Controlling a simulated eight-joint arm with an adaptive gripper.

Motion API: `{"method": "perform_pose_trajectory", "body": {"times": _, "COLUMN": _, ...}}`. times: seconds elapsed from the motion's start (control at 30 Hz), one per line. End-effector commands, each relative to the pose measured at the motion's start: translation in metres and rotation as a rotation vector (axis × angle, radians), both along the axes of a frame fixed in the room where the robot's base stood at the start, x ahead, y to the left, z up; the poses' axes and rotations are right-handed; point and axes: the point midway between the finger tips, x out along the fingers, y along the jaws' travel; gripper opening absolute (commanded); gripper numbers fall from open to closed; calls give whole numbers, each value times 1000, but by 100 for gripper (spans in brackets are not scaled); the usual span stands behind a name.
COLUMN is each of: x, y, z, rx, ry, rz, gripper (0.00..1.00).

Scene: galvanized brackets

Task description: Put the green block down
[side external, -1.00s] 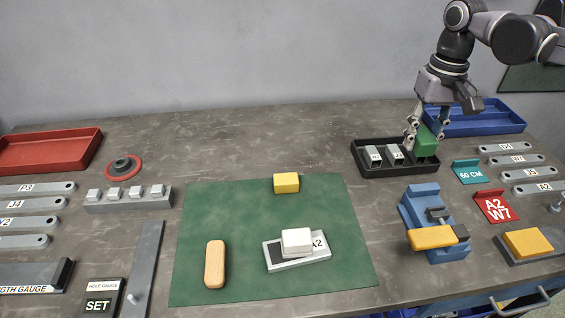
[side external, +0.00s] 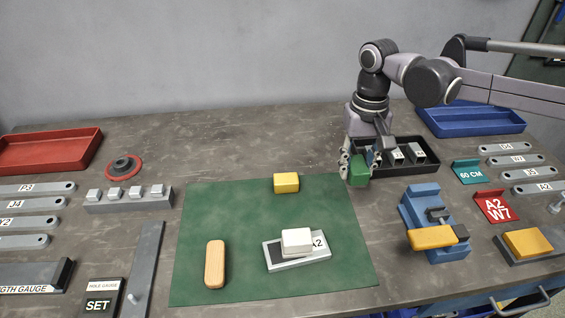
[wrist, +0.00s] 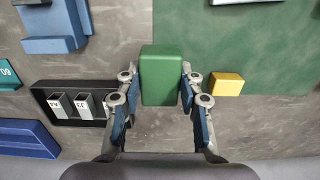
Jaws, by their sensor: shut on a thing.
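The green block (side external: 359,171) is held between the fingers of my gripper (side external: 359,163) at the far right corner of the green mat (side external: 225,215). In the wrist view the green block (wrist: 161,75) stands between the two blue-padded fingers of my gripper (wrist: 158,108). The mat's edge (wrist: 262,50) lies beside it there. I cannot tell whether the block's underside touches the surface below.
A black tray (side external: 420,166) with grey blocks is just right of my gripper. A yellow block (side external: 286,183), a white block (side external: 296,241) on a labelled plate and a tan rounded block (side external: 215,264) are on the mat. A blue fixture (side external: 420,206) stands front right.

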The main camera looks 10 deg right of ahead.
Motion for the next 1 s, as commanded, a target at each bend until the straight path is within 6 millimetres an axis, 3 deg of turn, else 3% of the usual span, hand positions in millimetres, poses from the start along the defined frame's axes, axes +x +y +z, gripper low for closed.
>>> {"method": "perform_pose_trajectory", "body": {"times": 0.3, "x": -8, "y": 64, "z": -39, "rx": 0, "ry": 0, "rz": 3, "gripper": 0}}
{"method": "perform_pose_trajectory", "body": {"times": 0.5, "x": -11, "y": 92, "z": -55, "rx": 0, "ry": 0, "rz": 1, "gripper": 0}}
{"method": "perform_pose_trajectory", "body": {"times": 0.67, "x": -12, "y": 98, "z": -61, "rx": 0, "ry": 0, "rz": 0, "gripper": 0}}
{"method": "perform_pose_trajectory", "body": {"times": 1.0, "x": -12, "y": 98, "z": -98, "rx": 0, "ry": 0, "rz": -1, "gripper": 0}}
